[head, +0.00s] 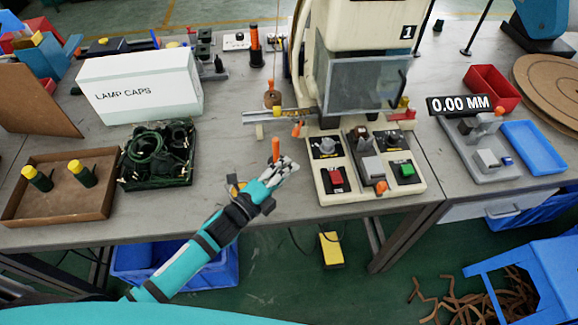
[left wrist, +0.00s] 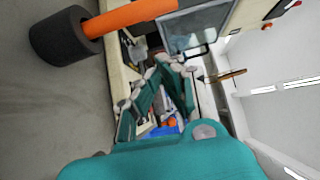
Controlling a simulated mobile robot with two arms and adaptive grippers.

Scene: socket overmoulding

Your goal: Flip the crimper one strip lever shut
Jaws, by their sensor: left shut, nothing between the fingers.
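Crimper one (head: 350,105) is the cream machine marked 1, with a clear guard (head: 365,85) at its front. A strip guide (head: 280,117) sticks out to its left, with a small orange lever-like piece (head: 297,130) below it. I cannot tell which part is the strip lever or whether it is open. My left gripper (head: 292,163) is shut and empty, just left of the crimper's control base and below the guide, apart from the orange piece. Its fingers show in the left wrist view (left wrist: 165,68), pointing towards the machine. My right gripper is out of view.
An upright orange rod (head: 276,148) stands close behind my left gripper; it looms with its black base in the left wrist view (left wrist: 130,18). A green-wire tray (head: 155,183), brown tray (head: 100,210) and lamp caps box (head: 145,85) lie left.

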